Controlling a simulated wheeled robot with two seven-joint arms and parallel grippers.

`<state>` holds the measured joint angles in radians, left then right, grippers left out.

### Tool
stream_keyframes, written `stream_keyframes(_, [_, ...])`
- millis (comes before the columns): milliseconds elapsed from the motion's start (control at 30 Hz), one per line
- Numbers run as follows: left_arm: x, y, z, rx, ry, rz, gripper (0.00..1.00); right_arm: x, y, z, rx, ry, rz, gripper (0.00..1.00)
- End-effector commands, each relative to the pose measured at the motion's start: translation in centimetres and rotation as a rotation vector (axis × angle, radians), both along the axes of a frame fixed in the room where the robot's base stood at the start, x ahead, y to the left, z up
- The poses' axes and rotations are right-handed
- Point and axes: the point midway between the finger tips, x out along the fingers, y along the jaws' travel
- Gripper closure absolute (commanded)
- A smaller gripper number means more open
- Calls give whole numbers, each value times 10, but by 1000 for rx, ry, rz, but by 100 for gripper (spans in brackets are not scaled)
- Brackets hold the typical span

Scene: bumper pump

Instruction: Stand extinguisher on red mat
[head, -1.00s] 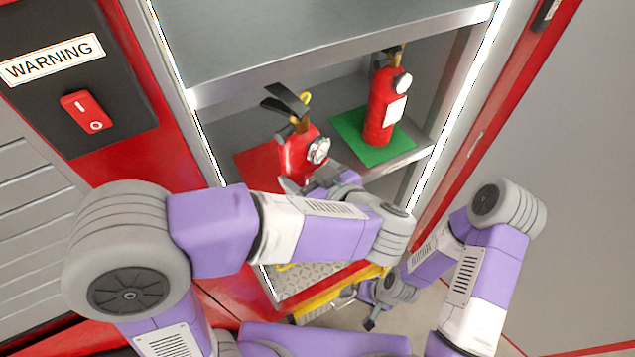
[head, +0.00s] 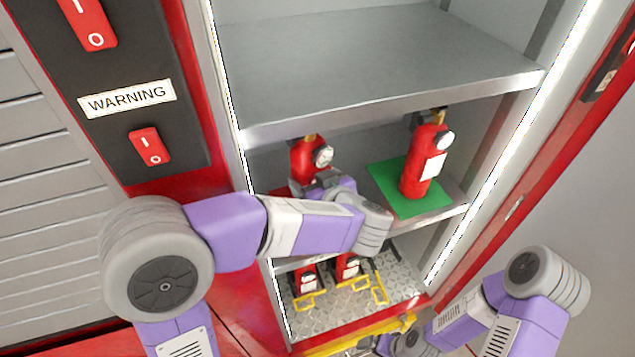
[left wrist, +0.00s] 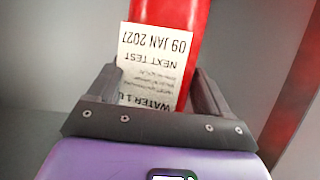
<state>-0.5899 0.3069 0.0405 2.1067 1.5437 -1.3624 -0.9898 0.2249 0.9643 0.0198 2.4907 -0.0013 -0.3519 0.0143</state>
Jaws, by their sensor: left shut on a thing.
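A red extinguisher (head: 306,156) with a round gauge is in my left gripper (head: 316,186), at the left of the middle shelf. In the left wrist view, the fingers (left wrist: 156,92) are shut on both sides of the red extinguisher body (left wrist: 168,14), across its white label. The arm and gripper hide its base, so I cannot tell whether it touches the shelf. A sliver of the red mat (head: 279,192) shows beside it, mostly hidden. My right arm is at the lower right; its gripper is out of view.
Another red extinguisher (head: 424,165) stands on a green mat (head: 386,178) at the right of the same shelf. The upper shelf (head: 370,60) overhangs both. Bright side posts bound the opening.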

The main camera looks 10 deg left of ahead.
Motion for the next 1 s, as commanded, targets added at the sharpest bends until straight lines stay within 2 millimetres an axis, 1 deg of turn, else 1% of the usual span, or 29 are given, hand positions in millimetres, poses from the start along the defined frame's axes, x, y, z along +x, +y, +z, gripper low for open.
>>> stream_keyframes(100, [0,-2,-16,4,-2,-5,100,0,0,-4,0,0,0,0])
stream_keyframes(200, [0,-2,-24,3,-3,-5,100,0,0,-5,0,0,0,0])
stream_keyframes(667, [0,-2,-29,2,-5,-5,100,0,0,-5,0,0,0,0])
stream_keyframes(700, [-1,-2,-33,0,5,-5,15,0,0,-5,0,0,0,0])
stream_keyframes(800, [-1,-2,-33,0,5,-5,0,0,0,-5,0,0,0,0])
stream_keyframes(1000, [-1,-2,-33,-1,5,-4,0,0,0,-5,0,0,0,0])
